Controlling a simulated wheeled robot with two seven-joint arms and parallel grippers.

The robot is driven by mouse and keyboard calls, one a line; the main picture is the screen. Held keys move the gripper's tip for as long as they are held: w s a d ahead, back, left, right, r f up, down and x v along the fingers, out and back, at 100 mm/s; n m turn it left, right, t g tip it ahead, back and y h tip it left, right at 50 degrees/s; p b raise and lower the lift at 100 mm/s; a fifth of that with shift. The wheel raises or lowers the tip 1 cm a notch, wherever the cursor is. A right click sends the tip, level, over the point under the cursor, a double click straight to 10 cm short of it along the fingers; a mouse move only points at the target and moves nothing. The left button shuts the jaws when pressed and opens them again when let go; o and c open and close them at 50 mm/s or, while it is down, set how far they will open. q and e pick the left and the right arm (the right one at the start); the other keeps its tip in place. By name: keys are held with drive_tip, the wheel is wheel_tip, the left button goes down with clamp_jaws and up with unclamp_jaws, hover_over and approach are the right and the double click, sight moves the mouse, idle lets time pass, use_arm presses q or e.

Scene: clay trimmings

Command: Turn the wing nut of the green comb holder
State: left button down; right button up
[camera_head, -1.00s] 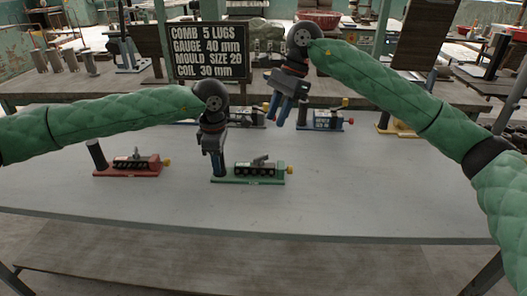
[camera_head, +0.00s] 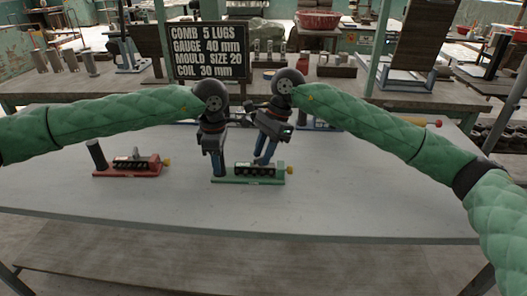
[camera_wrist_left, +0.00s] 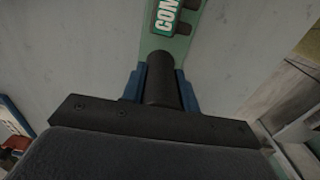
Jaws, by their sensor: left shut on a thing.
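The green comb holder (camera_head: 235,181) stands on the grey table, a dark comb block on its green base and a yellow knob at its right end. My left gripper (camera_head: 218,172) is shut on the dark post at the holder's left end. In the left wrist view the black post (camera_wrist_left: 163,82) stands between the blue fingers, and the green base (camera_wrist_left: 172,42) runs away from it with white lettering. My right gripper (camera_head: 264,160) points down at the top of the comb block, where the wing nut is. Its fingers hide the wing nut, and their opening is unclear.
A red comb holder (camera_head: 128,172) with its own post stands to the left. A blue holder (camera_head: 318,124) is partly hidden behind my right arm. A black sign (camera_head: 208,52) with white lettering stands at the back. The table's front is clear.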

drive_tip(key=shift+c, duration=0.2)
clamp_jaws()
drive_tip(key=shift+m, duration=0.3)
drive_tip(key=m+t, duration=0.1)
drive_tip(key=m, duration=0.3)
drive_tip(key=shift+s+t, duration=0.15)
drive_tip(key=shift+t, duration=0.25)
drive_tip(key=m, duration=0.2)
drive_tip(key=m+t, duration=0.1)
drive_tip(key=m, duration=0.1)
drive_tip(key=shift+s+m+t, duration=0.2)
drive_tip(key=shift+m+t, duration=0.1)
drive_tip(key=shift+m, duration=0.1)
drive_tip(key=m+t, duration=0.1)
drive_tip(key=m, duration=0.2)
drive_tip(key=m+t+h, duration=0.1)
drive_tip(key=m, duration=0.2)
drive_tip(key=shift+s+a, duration=0.15)
drive_tip(key=m+h, duration=0.1)
drive_tip(key=m, duration=0.2)
drive_tip(key=m+t+h, duration=0.1)
drive_tip(key=m, duration=0.2)
drive_tip(key=shift+s+a, duration=0.1)
drive_tip(key=shift+a, duration=0.05)
drive_tip(key=shift+m, duration=0.4)
